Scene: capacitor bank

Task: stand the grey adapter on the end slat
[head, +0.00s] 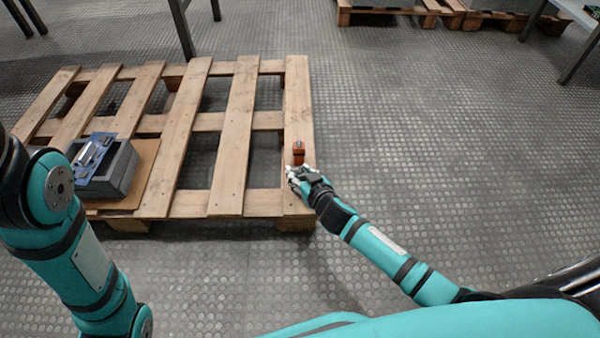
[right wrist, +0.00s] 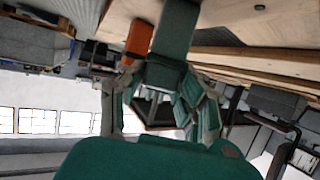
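The end slat (head: 299,100) is the rightmost board of the wooden pallet in the head view. A small upright orange block (head: 298,155) with a dark grey top stands on it. My right gripper (head: 299,174) is low over the slat, just on the near side of the block, its pale fingertips apart. In the right wrist view the fingers (right wrist: 160,105) are spread with nothing clearly between them, and the orange block (right wrist: 137,40) shows past them. I cannot pick out a grey adapter for certain. My left gripper is out of the head view.
A grey box (head: 118,172) with a blue item (head: 92,150) on top sits on a brown board (head: 147,170) at the pallet's left. Wide gaps separate the slats. The floor right of the pallet is clear. Another pallet (head: 400,10) lies at the back.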

